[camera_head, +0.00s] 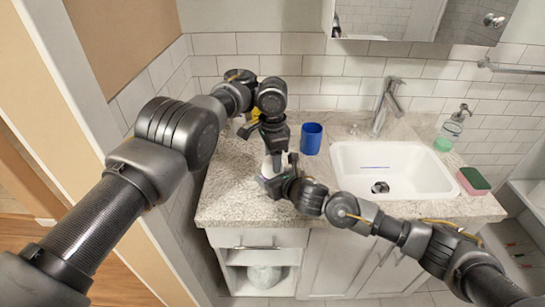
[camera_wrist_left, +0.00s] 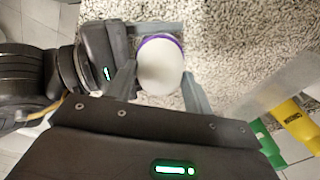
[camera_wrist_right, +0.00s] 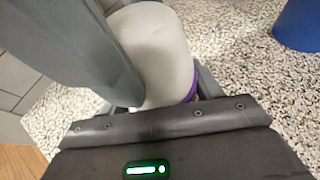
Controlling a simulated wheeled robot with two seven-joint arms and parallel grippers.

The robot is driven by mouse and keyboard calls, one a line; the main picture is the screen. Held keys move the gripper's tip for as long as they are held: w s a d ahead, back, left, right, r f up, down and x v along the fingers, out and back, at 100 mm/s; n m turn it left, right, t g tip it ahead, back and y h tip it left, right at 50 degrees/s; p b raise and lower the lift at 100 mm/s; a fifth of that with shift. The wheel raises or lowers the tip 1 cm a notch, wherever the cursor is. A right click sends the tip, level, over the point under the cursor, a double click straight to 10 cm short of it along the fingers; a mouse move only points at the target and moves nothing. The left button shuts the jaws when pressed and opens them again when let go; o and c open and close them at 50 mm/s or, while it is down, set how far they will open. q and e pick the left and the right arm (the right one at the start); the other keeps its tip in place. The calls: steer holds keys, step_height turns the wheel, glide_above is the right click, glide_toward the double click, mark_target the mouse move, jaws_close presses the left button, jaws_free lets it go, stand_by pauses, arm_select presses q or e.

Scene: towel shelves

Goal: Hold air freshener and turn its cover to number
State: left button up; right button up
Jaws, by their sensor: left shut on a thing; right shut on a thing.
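The air freshener (camera_head: 267,168) stands on the counter near its front left part, mostly hidden by my grippers in the head view. In the left wrist view its round white cover (camera_wrist_left: 160,66) shows from above with a purple rim. My left gripper (camera_head: 274,152) comes down from above and is shut on the white cover, a finger on each side. My right gripper (camera_head: 276,184) comes in low from the right and is shut on the lower part. In the right wrist view a purple band (camera_wrist_right: 192,88) shows at that lower part. No number is readable.
A blue cup (camera_head: 311,138) stands behind and to the right. A sink (camera_head: 437,190), a faucet (camera_head: 386,105), a soap bottle (camera_head: 450,130) and a sponge (camera_head: 473,181) are further right. Yellow and green bottles (camera_wrist_left: 294,125) stand behind my left gripper.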

arm_select(q)
steer(key=n, duration=0.4)
steer(key=shift+n, duration=0.3)
steer(key=n, duration=0.4)
steer(key=shift+n, duration=0.3)
arm_select(e)
steer(key=shift+s, duration=0.1)
arm_select(q)
steer(key=n, duration=0.4)
arm_select(e)
steer(key=shift+a, duration=0.1)
arm_select(q)
steer(key=shift+n, duration=2.5)
steer(key=o, duration=1)
